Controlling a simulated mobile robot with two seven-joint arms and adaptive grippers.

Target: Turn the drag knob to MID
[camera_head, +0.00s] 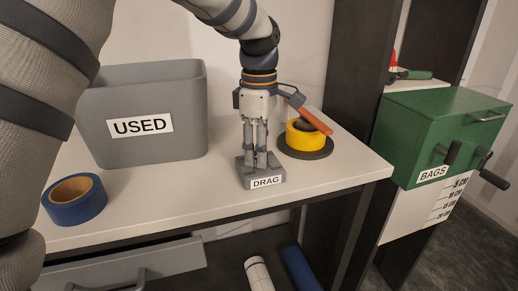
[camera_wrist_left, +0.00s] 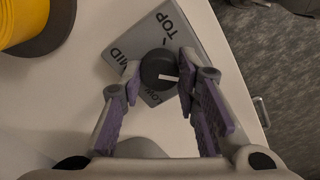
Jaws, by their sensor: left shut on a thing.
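The drag knob shows in the left wrist view as a round black knob (camera_wrist_left: 157,70) with a short white mark near its lower right edge. It sits on a grey plate (camera_wrist_left: 190,42) lettered TOP, MID and LOW, with TOP above the knob, MID to its left and LOW below it in that view. In the head view the grey DRAG block (camera_head: 249,179) stands near the table's front edge. My left gripper (camera_head: 256,163) points down over it and is shut on the knob; its fingertips (camera_wrist_left: 160,72) flank the knob. My right gripper is not in view.
A grey USED bin (camera_head: 185,140) stands left of the block and a blue tape roll (camera_head: 75,200) lies farther left. A yellow roll (camera_head: 302,138) on a dark disc is close on the right, with an orange-handled item (camera_head: 315,116). A green BAGS box (camera_head: 440,125) is farther right.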

